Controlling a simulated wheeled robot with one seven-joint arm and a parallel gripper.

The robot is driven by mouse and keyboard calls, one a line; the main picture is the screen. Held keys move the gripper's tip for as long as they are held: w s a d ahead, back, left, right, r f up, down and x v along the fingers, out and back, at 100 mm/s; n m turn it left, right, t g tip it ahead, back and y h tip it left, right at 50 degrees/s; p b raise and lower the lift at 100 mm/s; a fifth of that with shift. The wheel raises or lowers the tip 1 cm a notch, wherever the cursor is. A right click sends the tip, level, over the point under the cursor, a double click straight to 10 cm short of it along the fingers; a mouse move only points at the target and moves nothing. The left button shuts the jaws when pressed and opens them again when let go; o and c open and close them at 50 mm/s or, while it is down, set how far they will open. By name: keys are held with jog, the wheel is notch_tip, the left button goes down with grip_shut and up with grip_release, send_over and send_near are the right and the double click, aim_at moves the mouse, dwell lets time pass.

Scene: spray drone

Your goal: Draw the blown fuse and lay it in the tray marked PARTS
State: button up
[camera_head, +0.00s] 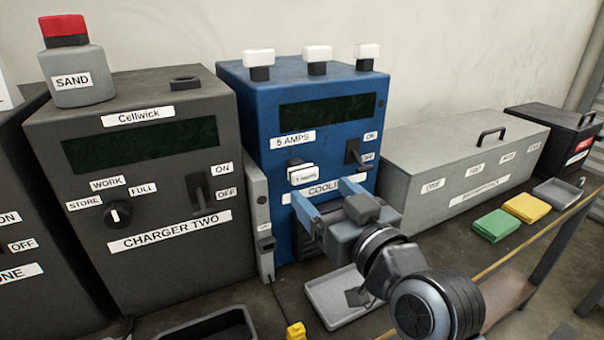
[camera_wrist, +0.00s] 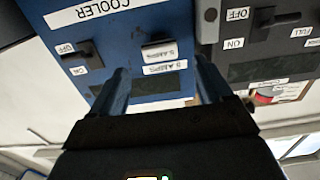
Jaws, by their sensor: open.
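The blue cooler box (camera_head: 262,115) carries a fuse with a white face (camera_head: 302,176), marked 5 AMPS, on its front below a dark display. The fuse also shows in the upside-down wrist view (camera_wrist: 158,53), still in the box front. My gripper (camera_head: 326,196) is open and empty, its blue fingers pointing at the box just below the fuse. In the wrist view the fingers (camera_wrist: 163,75) stand to either side of the fuse's line, apart from it. A shallow grey tray (camera_head: 322,310) lies on the bench below my gripper; no readable PARTS mark shows.
Several white-topped pieces (camera_head: 317,54) stand on the cooler box. Its ON/OFF lever (camera_head: 355,152) is right of the fuse. Charger two (camera_head: 150,235) stands left, a grey case (camera_head: 455,160) right.

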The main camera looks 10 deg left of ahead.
aim_at(306, 177)
jog(key=shift+b+x, duration=0.3)
jog(key=shift+x, duration=2.7)
jog(key=shift+c, duration=0.2)
jog(key=c, duration=1.4)
jog(key=shift+v, duration=3)
